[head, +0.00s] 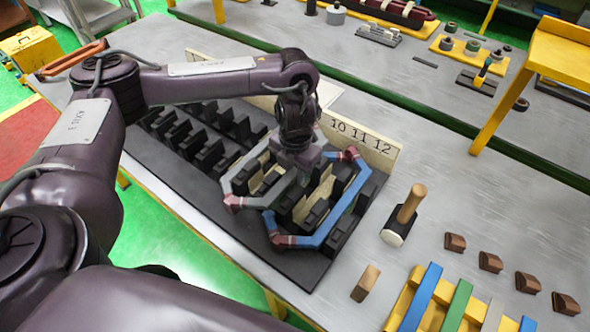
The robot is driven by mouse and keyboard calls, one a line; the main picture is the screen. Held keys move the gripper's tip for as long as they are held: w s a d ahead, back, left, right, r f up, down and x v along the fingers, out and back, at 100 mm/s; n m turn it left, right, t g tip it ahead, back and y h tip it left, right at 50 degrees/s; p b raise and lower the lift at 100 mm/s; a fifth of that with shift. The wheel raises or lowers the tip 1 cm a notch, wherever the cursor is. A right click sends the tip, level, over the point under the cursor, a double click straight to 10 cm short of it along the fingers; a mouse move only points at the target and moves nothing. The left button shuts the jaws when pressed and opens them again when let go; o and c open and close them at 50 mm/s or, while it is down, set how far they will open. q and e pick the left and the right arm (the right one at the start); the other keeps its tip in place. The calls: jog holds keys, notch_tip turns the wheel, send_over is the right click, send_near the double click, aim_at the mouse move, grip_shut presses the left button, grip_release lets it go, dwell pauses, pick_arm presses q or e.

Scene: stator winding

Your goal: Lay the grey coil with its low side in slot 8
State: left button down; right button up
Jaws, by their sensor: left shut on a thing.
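The grey coil (263,202), a six-sided loop with reddish end wraps, is over the black slotted stator block (306,274), left of the blue coil. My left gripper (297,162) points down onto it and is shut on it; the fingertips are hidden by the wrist. The blue coil (347,205) is across the slots to the right, its front end beside the grey coil. The number board (371,147) behind the block shows 10, 11 and 12; my arm covers the lower numbers. I cannot tell whether the grey coil's low side is inside slot 8. My right gripper is out of view.
Several brown wedges (490,262) and a yellow rack (400,300) with coloured strips are at lower right. The grey tabletop (450,190) between them is clear.

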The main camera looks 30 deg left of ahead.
pick_arm(q)
jog(key=shift+f+b, duration=0.35)
jog(key=shift+f, duration=0.2)
jog(key=shift+s+f, duration=0.3)
jog(key=shift+f, duration=0.05)
jog(key=c, duration=1.5)
grip_release()
jog(key=o, duration=0.4)
jog(key=shift+w, duration=0.2)
jog(key=shift+c, duration=0.2)
jog(key=shift+w, duration=0.1)
jog(key=shift+r, duration=0.2)
jog(key=shift+r, duration=0.1)
